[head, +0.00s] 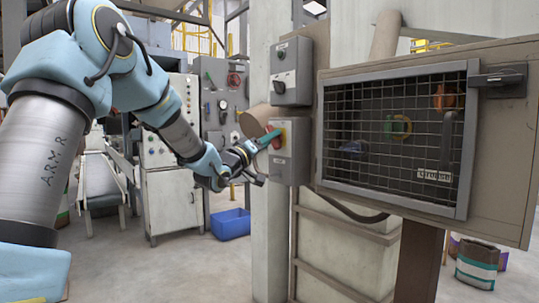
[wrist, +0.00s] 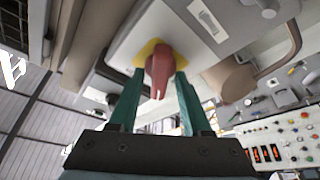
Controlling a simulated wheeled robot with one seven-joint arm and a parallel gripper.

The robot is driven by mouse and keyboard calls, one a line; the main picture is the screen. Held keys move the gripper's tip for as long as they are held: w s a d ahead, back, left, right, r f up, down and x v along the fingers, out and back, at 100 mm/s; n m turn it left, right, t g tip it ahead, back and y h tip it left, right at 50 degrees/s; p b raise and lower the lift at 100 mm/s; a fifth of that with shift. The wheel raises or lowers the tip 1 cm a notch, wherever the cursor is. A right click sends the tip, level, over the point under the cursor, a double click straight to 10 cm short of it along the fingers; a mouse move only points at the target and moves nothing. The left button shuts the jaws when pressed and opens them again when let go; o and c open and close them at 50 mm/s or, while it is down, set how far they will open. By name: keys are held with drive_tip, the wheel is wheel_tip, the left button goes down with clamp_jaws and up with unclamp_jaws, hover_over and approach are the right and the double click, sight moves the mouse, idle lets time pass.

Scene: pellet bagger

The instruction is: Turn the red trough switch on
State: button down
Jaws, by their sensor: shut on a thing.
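The red trough switch (wrist: 159,66) is a red rotary handle on a yellow plate (wrist: 147,49), fixed to a grey box. In the head view the box (head: 290,160) hangs on a pale column, and the red handle (head: 276,143) is partly covered by my teal fingers. My gripper (head: 267,138) reaches it from the left. In the wrist view my gripper (wrist: 160,76) has one teal finger on each side of the handle and is shut on it. The handle's tip points down in that picture, toward the palm.
A second grey switch box (head: 291,72) with a dark knob sits just above. To the right is a cabinet with a mesh door (head: 395,135). A blue bin (head: 231,224) lies on the floor behind, near a control cabinet (head: 172,200). Floor at lower left is partly open.

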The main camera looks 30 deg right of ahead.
drive_tip(key=m+b, duration=0.1)
drive_tip(key=m+g+h+b, duration=0.1)
drive_tip(key=m, duration=0.1)
drive_tip(key=m+g+b, duration=0.1)
drive_tip(key=m, duration=0.1)
drive_tip(key=shift+w+f+h, duration=0.1)
drive_tip(key=shift+f+h, duration=0.2)
drive_tip(key=shift+w+r+m+g+h+b, duration=0.1)
drive_tip(key=shift+m+g+h+b, duration=0.1)
drive_tip(key=shift+m+g+b, duration=0.85)
drive_tip(key=shift+r+m+g+h+b, duration=0.15)
drive_tip(key=shift+m+g+b, duration=0.3)
drive_tip(key=shift+m, duration=1.1)
drive_tip(key=c, duration=0.7)
unclamp_jaws()
drive_tip(key=v, duration=1.1)
drive_tip(key=shift+d, duration=0.1)
